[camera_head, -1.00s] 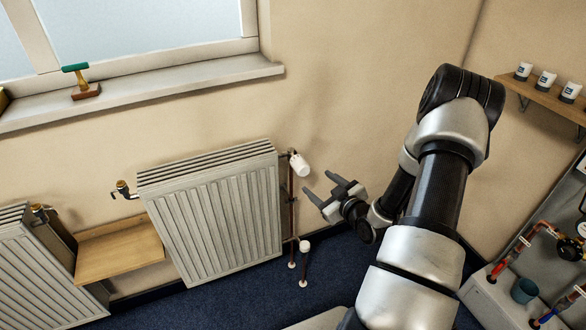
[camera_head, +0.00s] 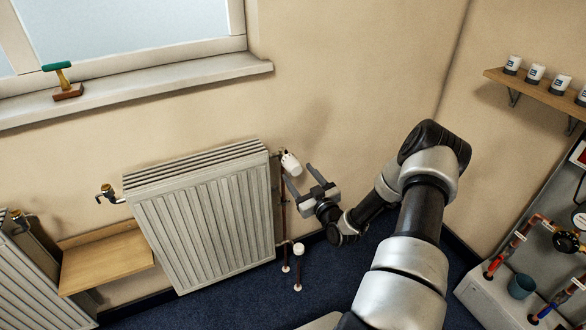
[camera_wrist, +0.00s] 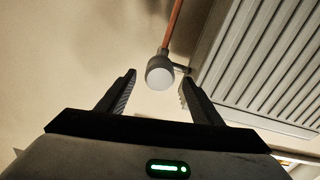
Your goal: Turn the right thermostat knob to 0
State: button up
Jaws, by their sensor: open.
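The right thermostat knob (camera_head: 291,164) is white and sits at the upper right corner of the nearer radiator (camera_head: 205,220). In the wrist view, the knob (camera_wrist: 160,74) shows its round pale end, beyond the fingertips and between their lines, with a copper pipe behind it. My gripper (camera_head: 300,177) is open and empty. In the head view its fingers point up and left, close to the knob, one fingertip just below it and the other to its right. I cannot tell from the head view whether a finger touches it. No number on the knob is readable.
Copper pipes (camera_head: 284,215) run down beside the radiator to the floor, with a white cap (camera_head: 298,249) on a short pipe. The radiator's edge (camera_wrist: 205,75) is close to the right finger. A wooden shelf (camera_head: 105,262) lies left of the radiator. The wall right of the knob is clear.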

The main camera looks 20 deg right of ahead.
aim_at(297, 171)
jog(key=shift+w+a, duration=0.1)
jog(key=shift+w, duration=2.55)
jog(key=c, duration=1.1)
